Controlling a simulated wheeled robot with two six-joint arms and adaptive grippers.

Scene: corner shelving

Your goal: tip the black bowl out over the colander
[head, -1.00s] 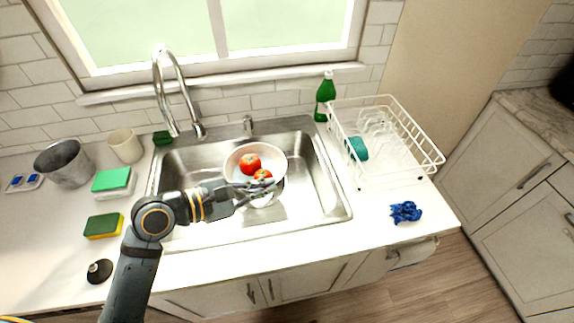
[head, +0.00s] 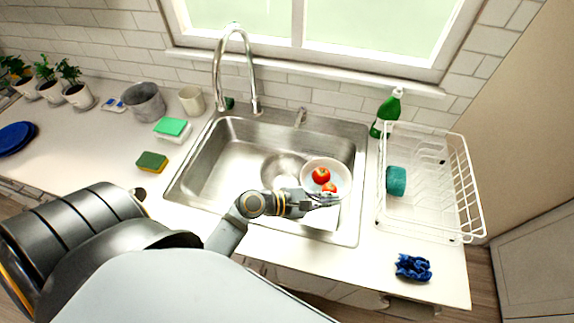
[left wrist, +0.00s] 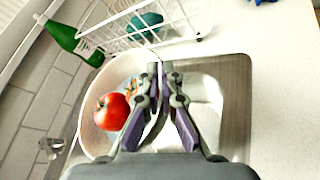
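A round pale bowl (head: 309,173), white to light grey, shows over the right side of the sink. It holds red tomatoes (head: 321,175) and sits about level. My left gripper (head: 325,199) is at the bowl's near rim. In the left wrist view the fingertips (left wrist: 163,72) come together on the bowl's rim, beside a tomato (left wrist: 111,112). A white patch under the bowl is unclear. My right gripper is out of view.
The steel sink (head: 225,150) has a tall tap (head: 218,70) behind it. A white dish rack (head: 455,190) and a green bottle (head: 387,112) stand right of it. A blue cloth (head: 413,267) lies at the front right. Sponges (head: 152,162) lie on the left counter.

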